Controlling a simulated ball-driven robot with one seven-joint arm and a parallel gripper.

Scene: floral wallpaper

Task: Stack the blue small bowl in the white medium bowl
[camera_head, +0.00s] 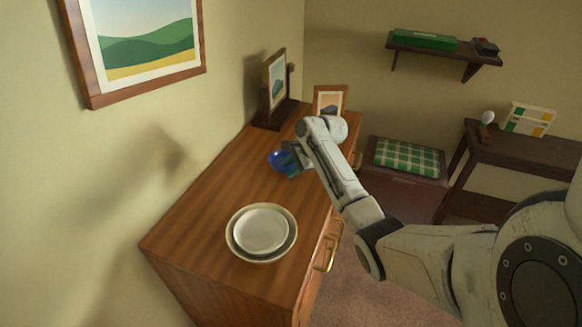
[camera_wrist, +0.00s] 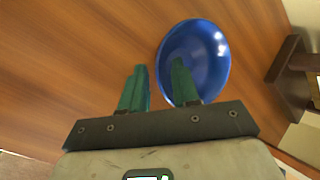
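The blue small bowl (camera_head: 276,162) sits on the wooden dresser top, partly hidden by my gripper (camera_head: 292,163) in the head view. The white medium bowl (camera_head: 261,231) rests inside a larger cream bowl (camera_head: 262,259) nearer the front of the dresser; it looks empty. In the wrist view, my gripper (camera_wrist: 159,68) has its two green fingers apart. The right finger overlaps the inside of the blue bowl (camera_wrist: 205,58), and the left finger is outside its rim. Whether the fingers touch the bowl I cannot tell.
The dresser top (camera_head: 210,195) is clear between the bowls. Picture frames (camera_head: 276,80) stand at its far end, with a smaller one (camera_head: 330,98) beside them. A stool with a green checked cushion (camera_head: 408,157) and a dark side table (camera_head: 520,145) are to the right.

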